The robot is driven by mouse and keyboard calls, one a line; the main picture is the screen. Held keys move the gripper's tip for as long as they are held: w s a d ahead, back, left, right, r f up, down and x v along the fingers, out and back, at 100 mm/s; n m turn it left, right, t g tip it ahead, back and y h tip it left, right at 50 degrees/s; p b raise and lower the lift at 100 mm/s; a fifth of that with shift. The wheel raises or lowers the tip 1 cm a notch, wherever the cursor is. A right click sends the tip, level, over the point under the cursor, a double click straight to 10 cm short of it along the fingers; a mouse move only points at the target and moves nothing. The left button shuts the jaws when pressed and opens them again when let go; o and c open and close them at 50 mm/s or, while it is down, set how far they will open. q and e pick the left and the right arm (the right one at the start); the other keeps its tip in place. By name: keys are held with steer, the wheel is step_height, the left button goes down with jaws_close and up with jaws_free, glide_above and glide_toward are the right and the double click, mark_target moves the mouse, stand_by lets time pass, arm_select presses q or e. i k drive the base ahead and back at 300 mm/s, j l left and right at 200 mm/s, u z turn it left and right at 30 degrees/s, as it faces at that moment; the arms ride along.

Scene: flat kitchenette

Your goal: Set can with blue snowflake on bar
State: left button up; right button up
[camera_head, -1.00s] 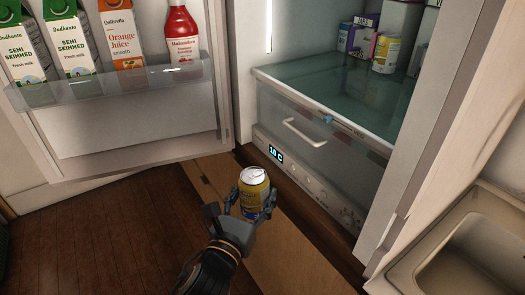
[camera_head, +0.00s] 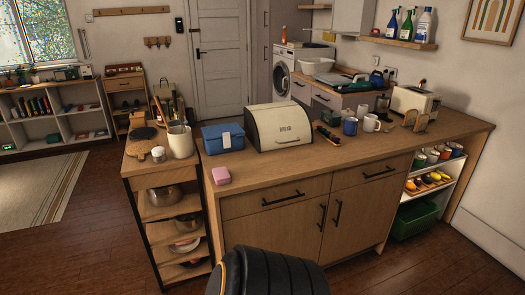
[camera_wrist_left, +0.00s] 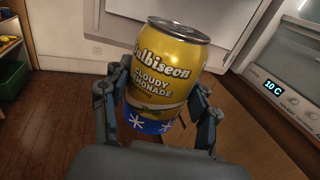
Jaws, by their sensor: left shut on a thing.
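A yellow can (camera_wrist_left: 170,70) with "Cloudy Lemonade" lettering and white snowflakes on a blue band at its base is in the left wrist view. My left gripper (camera_wrist_left: 160,88) is shut on it, a finger on each side, and the can is held slightly tilted. In the head view the bar (camera_head: 300,167) is the wooden counter with drawers and doors below. The can and left gripper are outside the head view; only a dark part of my arm shows at the bottom. My right gripper is not in view.
The front strip of the top is largely clear. The fridge's 10 C panel (camera_wrist_left: 273,87) is close on the right in the wrist view.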

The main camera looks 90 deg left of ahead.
mark_target(290, 163)
steer(key=i+j+u, duration=0.1)
steer(key=u, duration=0.35)
steer(key=i+j+u, duration=0.1)
steer(key=u, duration=0.4)
steer(key=i+j+u, duration=0.1)
steer(key=u, duration=0.35)
steer(key=i+j+u, duration=0.1)
steer(key=u, duration=0.35)
steer(key=i, duration=0.95)
steer(key=u, duration=0.05)
